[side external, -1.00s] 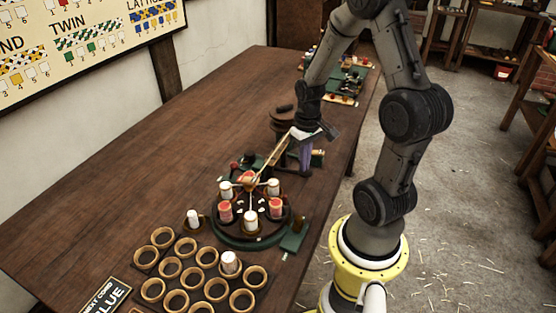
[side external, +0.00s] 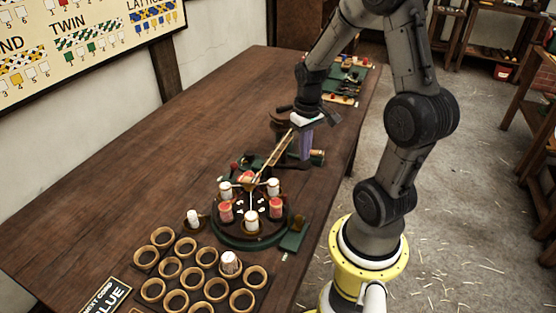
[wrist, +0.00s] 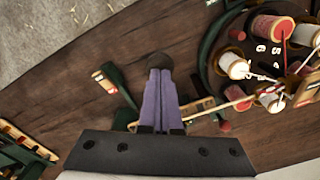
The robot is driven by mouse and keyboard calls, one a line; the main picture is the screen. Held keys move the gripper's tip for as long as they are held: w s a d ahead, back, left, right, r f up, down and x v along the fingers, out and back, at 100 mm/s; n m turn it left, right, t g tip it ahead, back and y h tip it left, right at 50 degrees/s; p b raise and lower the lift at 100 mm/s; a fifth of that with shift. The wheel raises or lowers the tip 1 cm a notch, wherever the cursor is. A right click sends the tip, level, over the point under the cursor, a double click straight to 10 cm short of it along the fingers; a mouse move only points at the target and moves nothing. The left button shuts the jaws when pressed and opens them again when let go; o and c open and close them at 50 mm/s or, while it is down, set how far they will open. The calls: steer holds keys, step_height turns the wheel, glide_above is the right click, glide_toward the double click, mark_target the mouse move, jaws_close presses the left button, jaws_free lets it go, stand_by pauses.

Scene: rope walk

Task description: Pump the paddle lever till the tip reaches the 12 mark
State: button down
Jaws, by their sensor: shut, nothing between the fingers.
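My gripper (side external: 305,150) is shut and empty, its purple fingers pointing down behind the carousel near the table's right edge. In the wrist view the closed fingers (wrist: 159,98) end at a dark round knob (wrist: 160,63), which may be the paddle lever's end; I cannot tell whether they touch. A dark arm (side external: 290,166) lies low beside the fingers in the side view. A pale, slanted wooden piece (side external: 272,163) rises from the carousel toward my gripper.
The round carousel (side external: 250,240) holds several white and red bobbins. A rack of wooden cups (side external: 170,267) stands at the front, with one white bobbin. Another green fixture (side external: 345,80) sits at the table's far end. The table's left side (side external: 130,180) is clear.

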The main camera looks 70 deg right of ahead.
mark_target(305, 164)
steer(key=shift+f, duration=0.15)
stand_by(0.3)
steer(key=shift+s+f, duration=0.1)
steer(key=shift+f, duration=2.85)
steer(key=shift+r, duration=3.15)
steer(key=shift+f, duration=0.2)
